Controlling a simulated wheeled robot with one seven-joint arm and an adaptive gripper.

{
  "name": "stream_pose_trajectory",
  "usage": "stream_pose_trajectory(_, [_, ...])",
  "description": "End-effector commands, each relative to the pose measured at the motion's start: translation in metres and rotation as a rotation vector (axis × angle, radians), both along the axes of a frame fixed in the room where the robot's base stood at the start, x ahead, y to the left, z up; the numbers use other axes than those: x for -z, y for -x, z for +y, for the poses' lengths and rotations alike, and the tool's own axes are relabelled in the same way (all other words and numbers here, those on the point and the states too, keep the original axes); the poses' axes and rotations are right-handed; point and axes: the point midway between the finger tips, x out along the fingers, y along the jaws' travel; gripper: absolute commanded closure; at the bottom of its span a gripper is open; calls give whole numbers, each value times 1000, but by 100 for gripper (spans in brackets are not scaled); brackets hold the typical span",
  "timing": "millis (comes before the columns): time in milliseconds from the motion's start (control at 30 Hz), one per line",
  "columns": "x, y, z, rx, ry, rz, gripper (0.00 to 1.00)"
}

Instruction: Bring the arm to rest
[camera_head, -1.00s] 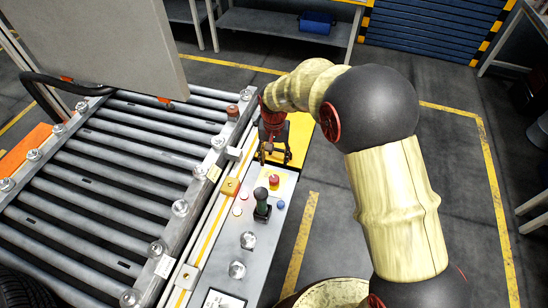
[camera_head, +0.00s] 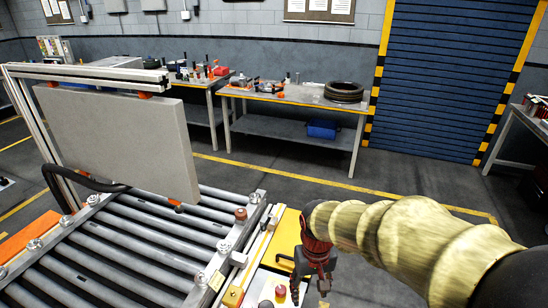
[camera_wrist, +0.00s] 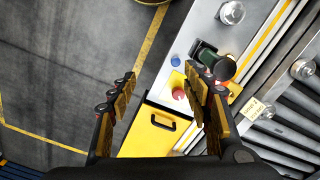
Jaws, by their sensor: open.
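My arm is yellowish with dark joints and comes in from the right in the head view. My gripper (camera_head: 311,276) points down over the near end of the conveyor's side control panel, beside the yellow box top. In the wrist view my gripper (camera_wrist: 165,95) has its two fingers wide apart with nothing between them. Below it are a yellow panel with a black handle (camera_wrist: 163,122) and the grey control panel (camera_wrist: 205,28). A dark green-black lever knob (camera_wrist: 222,66) and a red button (camera_wrist: 179,94) lie by the right finger; contact cannot be told.
The roller conveyor (camera_head: 130,240) runs on the left, with a grey hanging panel (camera_head: 120,140) above it. A workbench (camera_head: 290,95) with a tyre (camera_head: 344,91) stands at the back. A blue shutter (camera_head: 455,75) is behind. The floor between is clear.

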Motion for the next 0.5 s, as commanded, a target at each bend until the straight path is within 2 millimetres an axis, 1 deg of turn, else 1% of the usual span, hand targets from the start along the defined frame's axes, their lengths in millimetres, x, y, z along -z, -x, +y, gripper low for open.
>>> stream_pose_trajectory(33, [-17, 13, -10, -2, -7, -30, 51])
stream_pose_trajectory(200, [-57, 58, -37, -5, -21, -121, 51])
stream_pose_trajectory(400, [-92, 106, -64, 30, -31, -256, 51])
stream_pose_trajectory(500, [-107, 124, -74, 60, -35, -331, 51])
